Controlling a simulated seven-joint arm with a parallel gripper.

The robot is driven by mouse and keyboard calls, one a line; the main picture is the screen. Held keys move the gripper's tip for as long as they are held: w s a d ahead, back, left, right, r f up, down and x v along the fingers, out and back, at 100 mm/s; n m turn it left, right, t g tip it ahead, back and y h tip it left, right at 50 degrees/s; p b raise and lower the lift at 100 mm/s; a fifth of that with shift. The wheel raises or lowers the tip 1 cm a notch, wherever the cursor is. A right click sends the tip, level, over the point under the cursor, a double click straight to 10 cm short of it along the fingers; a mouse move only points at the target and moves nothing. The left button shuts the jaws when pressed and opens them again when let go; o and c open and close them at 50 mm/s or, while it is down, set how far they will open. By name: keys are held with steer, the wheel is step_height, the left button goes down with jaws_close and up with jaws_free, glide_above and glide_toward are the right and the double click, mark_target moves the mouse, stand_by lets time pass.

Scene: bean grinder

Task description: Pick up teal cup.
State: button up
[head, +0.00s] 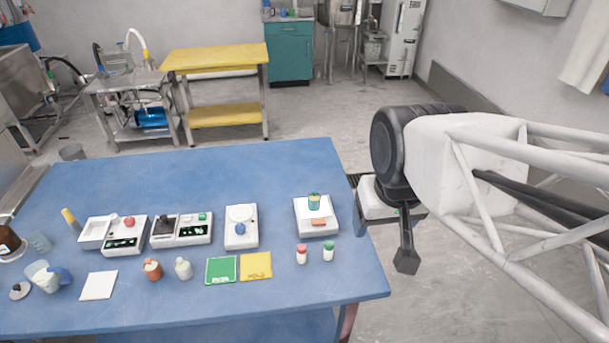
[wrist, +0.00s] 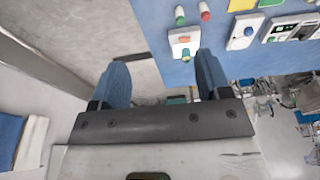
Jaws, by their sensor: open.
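The blue table (head: 190,180) also holds a red-capped bottle (head: 302,254), a green-capped bottle (head: 328,251), green (head: 221,270) and yellow (head: 256,266) pads, and another white device (head: 241,240). More containers stand at the left.

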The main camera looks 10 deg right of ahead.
steer(key=w+a+f+m+g+y, duration=0.1)
steer(key=w+a+f+m+y, duration=0.4)
steer(key=w+f+m, duration=0.15)
steer(key=m+t+y, duration=0.4)
steer(key=m+t, duration=0.4)
steer(key=m, duration=1.2)
glide_toward(316, 195)
steer(key=x, duration=0.2)
steer(key=shift+w+a+f, duration=0.15)
steer(key=shift+w, duration=0.05)
steer(key=shift+w+a+f+y, duration=0.3)
steer(key=shift+w+a+f, duration=0.2)
steer(key=shift+w+a, duration=0.35)
steer(key=shift+a, duration=0.1)
